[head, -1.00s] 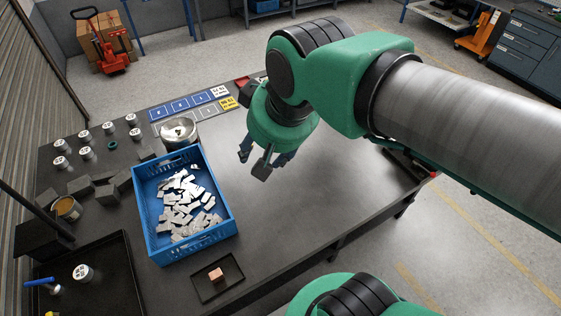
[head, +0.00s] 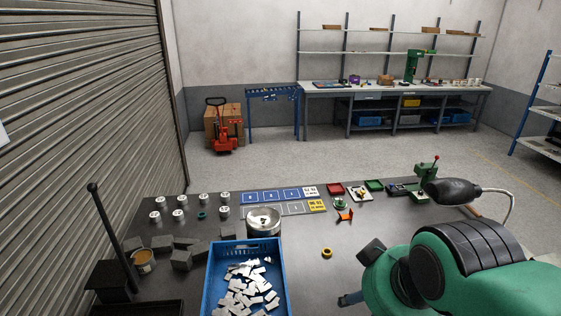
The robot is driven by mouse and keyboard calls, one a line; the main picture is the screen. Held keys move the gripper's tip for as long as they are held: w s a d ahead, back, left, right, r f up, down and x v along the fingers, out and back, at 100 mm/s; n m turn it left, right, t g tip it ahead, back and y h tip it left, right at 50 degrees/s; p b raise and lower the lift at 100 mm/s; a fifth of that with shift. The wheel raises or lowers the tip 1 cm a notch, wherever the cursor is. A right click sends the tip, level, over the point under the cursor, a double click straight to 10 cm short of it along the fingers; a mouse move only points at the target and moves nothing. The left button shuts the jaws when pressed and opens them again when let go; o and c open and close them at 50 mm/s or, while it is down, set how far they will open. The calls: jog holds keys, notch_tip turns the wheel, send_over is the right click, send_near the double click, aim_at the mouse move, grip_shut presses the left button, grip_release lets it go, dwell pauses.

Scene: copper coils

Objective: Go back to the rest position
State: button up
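My green arm (head: 455,265) is at the lower right of the head view, bent low over the right part of the dark table. My gripper (head: 360,274) is at its left end. One dark fingertip and one blue-green finger show, set well apart, with nothing seen between them. The gripper is over the tabletop, to the right of the blue crate (head: 211,285), and apart from it. The rest of the hand is hidden behind the arm or cut off by the lower edge.
The crate holds many pale metal pieces. A metal bowl (head: 263,221), white-topped cylinders (head: 208,199), grey blocks (head: 181,259) and a dark post (head: 109,235) stand to the left. A lamp (head: 447,190) and small coloured trays (head: 374,186) are at the back right. The middle tabletop is mostly clear.

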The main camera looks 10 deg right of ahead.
notch_tip(320, 180, down, 3)
jog(key=b, duration=0.2)
jog(key=shift+f+b, duration=0.2)
jog(key=shift+b, duration=0.1)
